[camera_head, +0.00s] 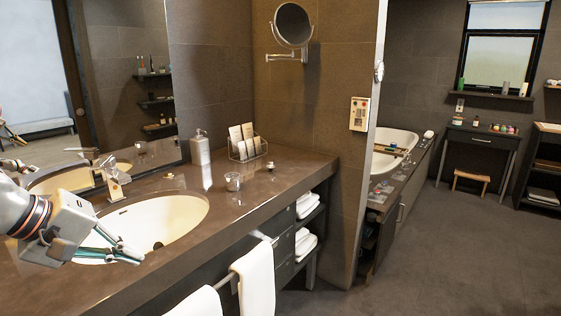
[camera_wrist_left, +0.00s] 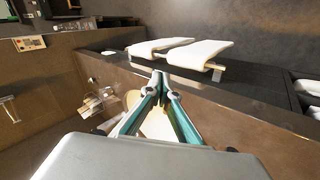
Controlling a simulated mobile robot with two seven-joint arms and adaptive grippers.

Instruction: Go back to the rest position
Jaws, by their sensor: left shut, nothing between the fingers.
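My left gripper (camera_head: 128,252) comes in from the left and hangs over the left part of the sink basin (camera_head: 165,222). Its fingers point to the right and are shut with nothing between them. The white towels (camera_wrist_left: 190,50) on the rail show beyond the tips. My right gripper is in neither view.
The brown counter (camera_head: 270,190) holds a soap dispenser (camera_head: 200,147), a card rack (camera_head: 246,143), a glass (camera_head: 232,181) and the faucet (camera_head: 116,180). White towels (camera_head: 256,280) hang at the counter's front. The floor (camera_head: 450,250) at right is clear.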

